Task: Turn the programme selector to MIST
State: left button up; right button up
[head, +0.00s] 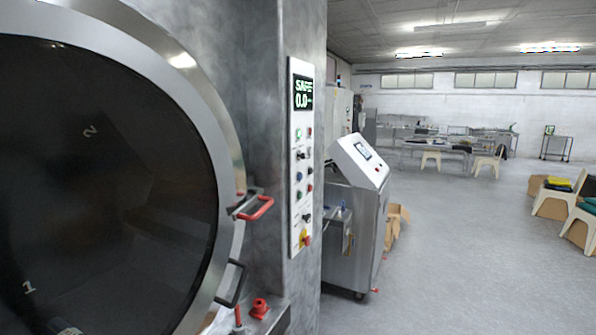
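A white control panel (293,215) is on the grey metal column to the right of the big round door. Its display (303,93) shows green text that looks like "SAFE" and "0.0". Below it are several small buttons and knobs, among them a black knob (301,155) and a lower dark knob (306,217). I cannot tell which is the programme selector or where it points, as the labels are too small. A red and yellow knob (306,240) is at the panel's bottom. Neither of my grippers shows in the head view.
The round door (190,85) with dark glass fills the left and has a red-gripped handle (255,208). A red fitting (260,307) is below. A machine with a tilted screen (362,151) stands right of the panel. The floor (460,260) at right is open.

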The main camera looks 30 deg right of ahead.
aim_at(307, 218)
jog(key=k, duration=0.6)
jog(key=k+u, duration=0.4)
jog(key=k+j+u, duration=0.15)
jog(key=u, duration=0.3)
jog(key=l+u, duration=0.35)
jog(key=l, duration=0.15)
jog(key=k+l+u, duration=0.15)
jog(key=l+u, duration=0.15)
jog(key=l, duration=0.2)
jog(key=k+l, duration=0.1)
jog(key=l, duration=0.45)
jog(key=k+l, duration=0.1)
jog(key=l, duration=0.95)
jog(key=k+l, duration=0.15)
jog(key=l, duration=0.4)
jog(key=k+l, duration=0.1)
jog(key=l, duration=0.45)
jog(key=k+l, duration=0.1)
jog(key=l, duration=0.45)
jog(key=k+l, duration=0.1)
jog(key=l, duration=0.4)
